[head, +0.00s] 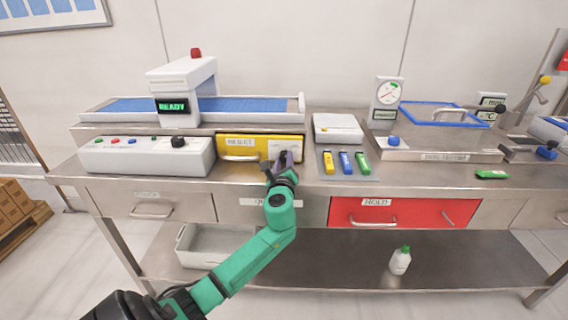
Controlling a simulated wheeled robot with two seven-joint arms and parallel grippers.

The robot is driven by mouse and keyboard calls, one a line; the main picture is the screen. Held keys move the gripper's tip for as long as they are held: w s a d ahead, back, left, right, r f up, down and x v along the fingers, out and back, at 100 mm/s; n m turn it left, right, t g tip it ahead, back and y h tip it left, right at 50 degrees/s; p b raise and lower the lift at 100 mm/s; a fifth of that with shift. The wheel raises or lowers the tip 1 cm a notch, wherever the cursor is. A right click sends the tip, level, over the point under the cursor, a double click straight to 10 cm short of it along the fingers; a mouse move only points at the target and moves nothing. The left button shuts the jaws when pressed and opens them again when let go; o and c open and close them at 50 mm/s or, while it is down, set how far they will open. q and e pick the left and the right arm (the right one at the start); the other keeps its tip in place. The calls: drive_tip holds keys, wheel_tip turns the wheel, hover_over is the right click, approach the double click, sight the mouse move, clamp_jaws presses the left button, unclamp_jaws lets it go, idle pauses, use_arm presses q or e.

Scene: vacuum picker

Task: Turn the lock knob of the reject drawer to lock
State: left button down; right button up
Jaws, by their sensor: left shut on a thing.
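The yellow reject drawer (230,154) sits in the bench front under the conveyor, with a "REJECT" label and a metal handle. It looks closed. My left gripper (281,160) is at the drawer's right end, in front of a pale plate there. It is shut on the lock knob, which is mostly hidden behind the fingers, so I cannot tell which way the knob points. My right gripper does not show.
A white control box (148,156) stands left of the drawer. A tray (345,165) with yellow, blue and green pieces lies close to the right of my gripper. A red "HOLD" drawer (403,212) is below right. A white bottle (400,261) stands on the lower shelf.

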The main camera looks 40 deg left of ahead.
use_arm(q)
drive_tip(key=n+b, duration=0.1)
drive_tip(key=n, duration=0.2)
drive_tip(key=n+b, duration=0.1)
drive_tip(key=n, duration=0.2)
drive_tip(key=shift+f+n+b, duration=0.2)
drive_tip(key=shift+n+b, duration=0.1)
drive_tip(key=n+b, duration=0.1)
drive_tip(key=n, duration=0.2)
drive_tip(key=shift+n+b, duration=0.65)
drive_tip(key=shift+n, duration=0.95)
drive_tip(key=c, duration=0.5)
unclamp_jaws()
